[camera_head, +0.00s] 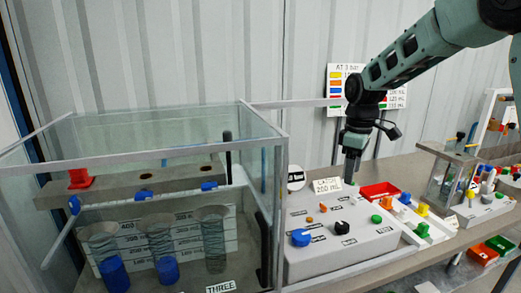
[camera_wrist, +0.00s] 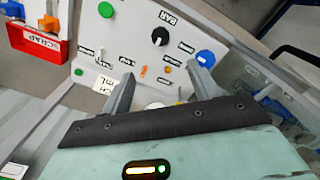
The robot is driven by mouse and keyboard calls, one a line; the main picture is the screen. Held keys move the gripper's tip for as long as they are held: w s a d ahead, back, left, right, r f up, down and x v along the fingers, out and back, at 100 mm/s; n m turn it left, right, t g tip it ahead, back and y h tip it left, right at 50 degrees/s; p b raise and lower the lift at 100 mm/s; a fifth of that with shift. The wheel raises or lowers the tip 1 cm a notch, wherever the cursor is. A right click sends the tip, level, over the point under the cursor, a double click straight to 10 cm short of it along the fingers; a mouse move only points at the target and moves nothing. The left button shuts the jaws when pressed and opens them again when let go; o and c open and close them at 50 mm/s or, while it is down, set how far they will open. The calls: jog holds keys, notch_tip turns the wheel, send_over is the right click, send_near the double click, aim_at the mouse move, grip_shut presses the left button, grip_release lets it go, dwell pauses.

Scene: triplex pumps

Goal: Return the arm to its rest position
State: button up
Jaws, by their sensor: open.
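My gripper (camera_head: 352,168) hangs from the arm on the right side of the head view, pointing down just behind the grey control box (camera_head: 345,254). In the wrist view my gripper (camera_wrist: 160,88) has its two fingers spread apart with nothing between them. The control box also shows past the fingers in the wrist view (camera_wrist: 185,20). It carries a black knob (camera_head: 342,228), a blue knob (camera_head: 301,237) and small green and orange controls. A label card (camera_head: 327,185) stands at its back edge, close to the fingers. I cannot tell whether the fingertips touch anything.
A glass tank (camera_head: 262,145) holding coiled springs and blue cylinders stands on the left. Right of the box are a red bin (camera_head: 380,190) and a tray with coloured parts. A smaller glass case (camera_head: 445,178) stands farther right. A sign (camera_head: 340,80) is behind the arm.

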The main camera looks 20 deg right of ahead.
jog(key=s+a+f+m+t, duration=0.1)
jog(key=s+a+f+m, duration=0.25)
jog(key=s, duration=0.55)
jog(key=s+a+f+m+t, duration=0.2)
jog(key=s+a+m, duration=0.3)
jog(key=s, duration=0.4)
jog(key=s+a+r+n+g, duration=0.1)
jog(key=s+a+n, duration=0.3)
jog(key=a, duration=0.5)
jog(key=s+a+n+g, duration=0.2)
jog(key=s+a+n, duration=0.2)
jog(key=s+a, duration=0.5)
jog(key=shift+r+y, duration=0.3)
jog(key=shift+r, duration=0.05)
